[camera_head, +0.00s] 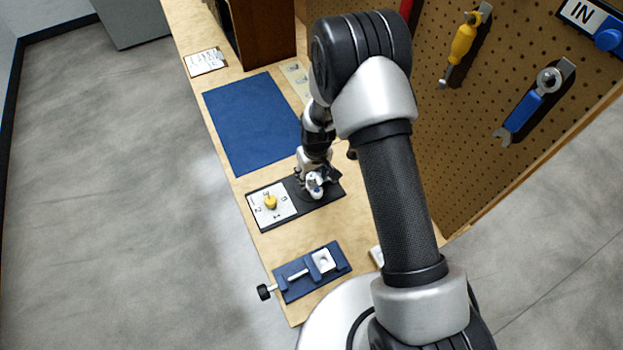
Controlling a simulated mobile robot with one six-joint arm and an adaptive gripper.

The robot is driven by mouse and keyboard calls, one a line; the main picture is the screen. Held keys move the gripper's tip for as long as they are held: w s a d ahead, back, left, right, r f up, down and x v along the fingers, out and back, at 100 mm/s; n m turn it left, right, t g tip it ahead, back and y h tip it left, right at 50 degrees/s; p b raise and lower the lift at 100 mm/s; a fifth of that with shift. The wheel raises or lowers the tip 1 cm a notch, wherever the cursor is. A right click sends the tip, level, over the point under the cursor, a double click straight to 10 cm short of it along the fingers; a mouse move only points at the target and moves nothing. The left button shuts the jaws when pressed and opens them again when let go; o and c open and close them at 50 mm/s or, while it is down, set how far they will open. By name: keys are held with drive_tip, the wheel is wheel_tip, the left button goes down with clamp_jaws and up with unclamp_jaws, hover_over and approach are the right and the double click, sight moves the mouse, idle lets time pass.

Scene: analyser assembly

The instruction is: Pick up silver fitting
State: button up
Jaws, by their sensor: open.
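My gripper (318,190) is low over the right part of a dark plate (329,187) on the wooden bench. Its jaws are open, but the fingers are small and partly hidden by my wrist. A small silver piece with a bit of blue (314,184) shows at the gripper; I cannot tell whether it is the silver fitting or part of my gripper. A light silver block (322,261) with a dark opening sits in a blue clamp fixture (296,289) nearer the front, apart from my gripper.
A yellow knob (271,202) stands on a white numbered dial plate (261,215) left of my gripper. The fixture's black handle (264,292) juts past the bench edge. A blue mat (250,120) lies clear behind. A pegboard (450,130) with hanging tools stands at right.

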drive_tip(key=shift+c, duration=0.5)
clamp_jaws()
drive_tip(key=shift+r, duration=0.15)
